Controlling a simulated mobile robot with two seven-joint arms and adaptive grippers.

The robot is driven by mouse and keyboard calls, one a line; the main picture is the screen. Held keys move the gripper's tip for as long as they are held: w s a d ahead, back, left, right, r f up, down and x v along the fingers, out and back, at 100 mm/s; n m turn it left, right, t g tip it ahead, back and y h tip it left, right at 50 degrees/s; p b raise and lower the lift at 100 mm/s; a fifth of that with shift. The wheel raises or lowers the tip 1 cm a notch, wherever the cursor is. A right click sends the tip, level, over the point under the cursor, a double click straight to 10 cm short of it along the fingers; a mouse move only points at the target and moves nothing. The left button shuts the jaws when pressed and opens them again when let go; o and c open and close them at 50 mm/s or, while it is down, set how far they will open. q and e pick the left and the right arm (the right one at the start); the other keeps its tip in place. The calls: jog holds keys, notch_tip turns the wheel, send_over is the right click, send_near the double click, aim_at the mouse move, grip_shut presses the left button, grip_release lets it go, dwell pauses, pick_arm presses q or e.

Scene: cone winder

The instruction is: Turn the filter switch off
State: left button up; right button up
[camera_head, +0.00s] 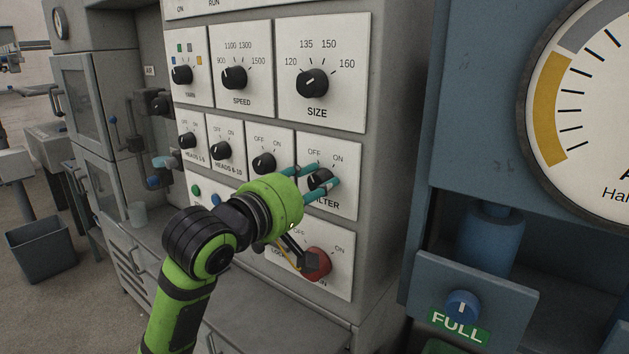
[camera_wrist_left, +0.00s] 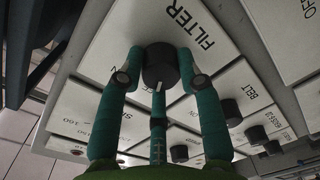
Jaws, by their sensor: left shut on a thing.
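The filter switch (camera_head: 320,180) is a black round knob on a white plate marked OFF and ON, with FILTER partly covered below it. A white pointer line shows on the knob there. I cannot tell for sure which mark it points to. My right gripper is in neither view.
A red rotary switch (camera_head: 318,262) sits just below, partly behind dark parts. The belt knob (camera_head: 263,163) is close on the left, the size knob (camera_head: 312,83) above. A blue machine with a large gauge (camera_head: 590,110) stands at the right.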

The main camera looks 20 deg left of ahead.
pick_arm(q)
jog(key=shift+a+r+t, duration=0.2)
jog(key=shift+r+t, duration=0.1)
jog(key=o, duration=1.1)
jog(key=shift+o, duration=0.2)
jog(key=shift+w+f, duration=0.1)
jog(key=shift+f, duration=0.1)
jog(key=shift+s, duration=0.3)
jog(key=v, duration=0.7)
jog(key=shift+a, duration=0.15)
